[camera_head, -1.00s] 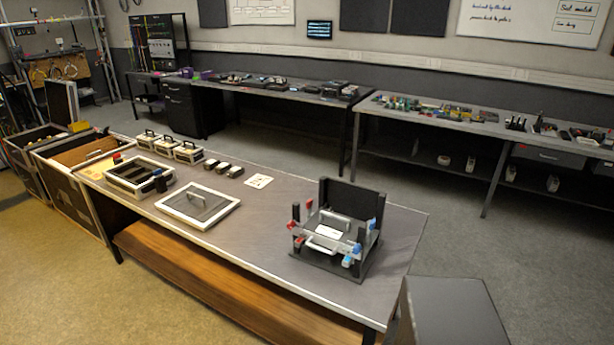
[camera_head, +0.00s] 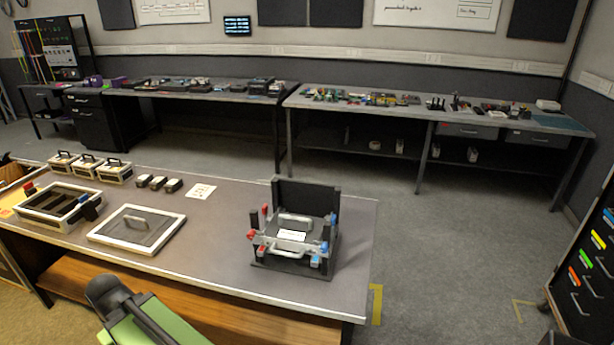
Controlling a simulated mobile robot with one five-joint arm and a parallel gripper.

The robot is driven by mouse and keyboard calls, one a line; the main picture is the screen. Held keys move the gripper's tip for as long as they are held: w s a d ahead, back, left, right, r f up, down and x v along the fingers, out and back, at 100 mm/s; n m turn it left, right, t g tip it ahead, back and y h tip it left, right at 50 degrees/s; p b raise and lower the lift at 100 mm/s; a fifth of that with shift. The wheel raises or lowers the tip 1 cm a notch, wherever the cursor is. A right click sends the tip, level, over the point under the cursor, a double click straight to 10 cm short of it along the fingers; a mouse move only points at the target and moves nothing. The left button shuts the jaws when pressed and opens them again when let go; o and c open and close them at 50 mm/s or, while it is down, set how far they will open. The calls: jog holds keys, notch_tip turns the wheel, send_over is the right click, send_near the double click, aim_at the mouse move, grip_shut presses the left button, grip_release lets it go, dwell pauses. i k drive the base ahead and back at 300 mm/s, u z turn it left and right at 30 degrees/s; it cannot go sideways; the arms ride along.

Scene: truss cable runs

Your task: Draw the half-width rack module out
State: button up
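The half-width rack module (camera_head: 293,234) is a silver, flat unit with front handles and a white label. It sits in a black frame (camera_head: 306,195) with a tall back plate, near the right end of the workbench. Red latches (camera_head: 252,235) are on the frame's left side and blue latches (camera_head: 325,248) on its right side. A green and dark grey part of my arm shows at the bottom left, in front of the bench and well apart from the module. My gripper's fingers are not in view.
The bench (camera_head: 225,240) also holds a framed lid (camera_head: 137,229), an open case (camera_head: 58,205), small cases (camera_head: 88,166), black-and-white blocks (camera_head: 158,183) and a white card (camera_head: 199,191). A drawer cabinet (camera_head: 590,270) stands at the right edge. Floor right of the bench is clear.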

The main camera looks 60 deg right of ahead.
aim_at(288, 232)
jog(key=i, duration=1)
jog(key=z, duration=0.05)
